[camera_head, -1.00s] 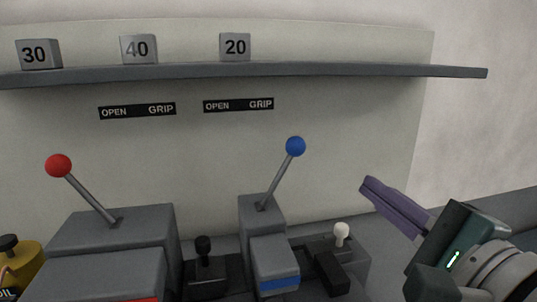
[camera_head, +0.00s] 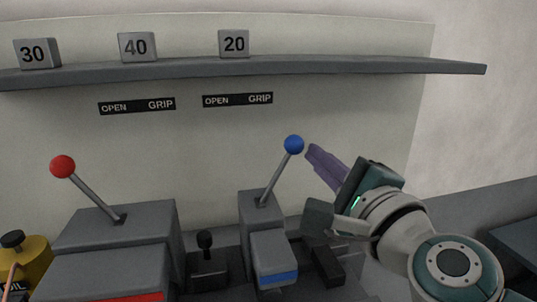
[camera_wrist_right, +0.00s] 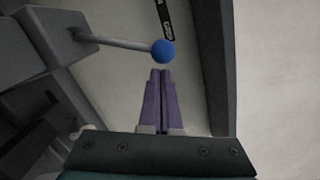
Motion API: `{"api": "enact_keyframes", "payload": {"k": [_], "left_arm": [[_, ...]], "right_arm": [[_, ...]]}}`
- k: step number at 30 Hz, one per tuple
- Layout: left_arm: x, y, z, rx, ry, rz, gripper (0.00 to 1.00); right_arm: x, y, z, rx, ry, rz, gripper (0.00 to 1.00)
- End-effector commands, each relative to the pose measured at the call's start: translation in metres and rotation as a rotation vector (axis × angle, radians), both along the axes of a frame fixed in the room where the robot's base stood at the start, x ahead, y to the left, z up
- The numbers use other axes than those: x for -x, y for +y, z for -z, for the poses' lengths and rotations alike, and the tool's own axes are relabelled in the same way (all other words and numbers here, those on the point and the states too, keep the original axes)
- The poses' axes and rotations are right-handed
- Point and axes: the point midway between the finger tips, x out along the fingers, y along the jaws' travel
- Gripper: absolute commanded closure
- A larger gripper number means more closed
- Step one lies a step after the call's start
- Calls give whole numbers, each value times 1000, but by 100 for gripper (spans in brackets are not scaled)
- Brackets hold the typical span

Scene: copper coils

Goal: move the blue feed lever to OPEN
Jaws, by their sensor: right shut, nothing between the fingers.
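The blue feed lever has a blue ball knob (camera_head: 293,145) on a thin metal rod that leans right, toward the GRIP side of its OPEN/GRIP label (camera_head: 238,100). My right gripper (camera_head: 313,152) has purple fingers and is shut and empty, with its tips just right of the blue knob. In the right wrist view the knob (camera_wrist_right: 163,51) sits just beyond the closed fingertips (camera_wrist_right: 161,73); a small gap shows there. My left gripper is not in view.
A red-knobbed lever (camera_head: 62,167) leans left on the grey housing at left. A shelf (camera_head: 300,67) with number blocks runs above. A small black-knobbed lever (camera_head: 205,240) stands between the housings. A yellow container (camera_head: 35,262) is at lower left.

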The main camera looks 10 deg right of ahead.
Motion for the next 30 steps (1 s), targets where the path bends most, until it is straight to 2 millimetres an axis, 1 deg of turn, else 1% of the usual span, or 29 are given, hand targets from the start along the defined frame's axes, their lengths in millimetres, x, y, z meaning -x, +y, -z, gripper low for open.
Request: {"api": "enact_keyframes", "payload": {"k": [20,26,30], "left_arm": [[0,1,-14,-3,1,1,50],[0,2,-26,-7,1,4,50],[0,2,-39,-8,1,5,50]], "right_arm": [[0,9,-9,98,0,-1,100],[0,17,-17,177,0,-1,100],[0,26,-24,275,1,-2,100]]}}
